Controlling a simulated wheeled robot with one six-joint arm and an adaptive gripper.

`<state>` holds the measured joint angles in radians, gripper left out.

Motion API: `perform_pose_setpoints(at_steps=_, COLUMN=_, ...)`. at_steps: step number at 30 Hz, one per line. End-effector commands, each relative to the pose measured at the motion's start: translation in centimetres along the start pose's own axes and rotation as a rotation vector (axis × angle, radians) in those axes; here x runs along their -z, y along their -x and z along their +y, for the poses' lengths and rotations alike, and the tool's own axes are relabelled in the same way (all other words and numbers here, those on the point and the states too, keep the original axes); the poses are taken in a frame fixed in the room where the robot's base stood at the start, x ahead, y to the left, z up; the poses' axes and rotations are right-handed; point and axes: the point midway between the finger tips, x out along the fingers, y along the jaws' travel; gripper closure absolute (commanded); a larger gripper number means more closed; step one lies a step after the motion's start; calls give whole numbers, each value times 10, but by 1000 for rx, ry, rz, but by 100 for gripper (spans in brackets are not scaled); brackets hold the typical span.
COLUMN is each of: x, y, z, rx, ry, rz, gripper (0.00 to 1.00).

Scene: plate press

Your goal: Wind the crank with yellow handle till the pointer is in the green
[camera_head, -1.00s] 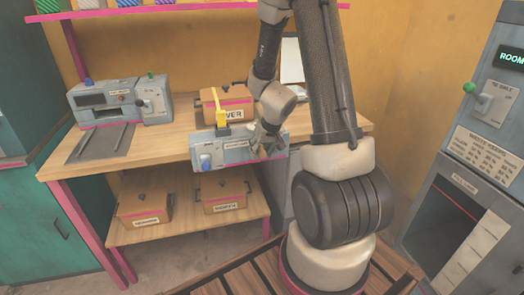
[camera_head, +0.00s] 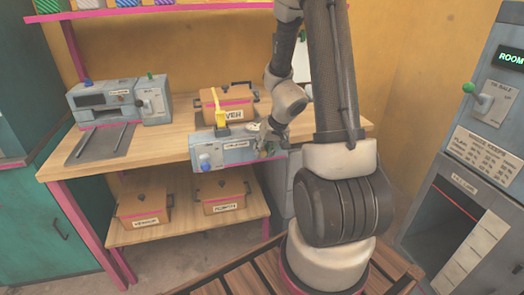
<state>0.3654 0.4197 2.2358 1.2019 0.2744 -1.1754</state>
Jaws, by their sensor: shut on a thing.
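A small grey-blue machine (camera_head: 238,153) stands at the front edge of the wooden bench, with a blue knob and a label on its front. A yellow upright part (camera_head: 220,108) rises from its top, in front of a brown box. My gripper (camera_head: 267,147) is at the right end of the machine's front, shut on what seems to be the crank handle. The fingers and wrist hide most of what they hold, and its yellow colour does not show there. I cannot make out the pointer or a green zone at this size.
A brown lidded box (camera_head: 235,103) stands behind the machine. Another grey machine (camera_head: 108,101) with a dark tray is at the left of the bench. Two boxes sit on the lower shelf (camera_head: 190,228). A grey cabinet (camera_head: 480,150) is at the right.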

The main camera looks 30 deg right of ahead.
Motion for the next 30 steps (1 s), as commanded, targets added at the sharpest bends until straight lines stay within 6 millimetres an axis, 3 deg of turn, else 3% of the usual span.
perform_pose_setpoints(at_steps=18, x=7, y=18, z=28, rx=488, ry=-207, rz=-1, gripper=100)
perform_pose_setpoints(at_steps=30, x=8, y=22, z=39, rx=675, ry=-281, rz=-2, gripper=100)
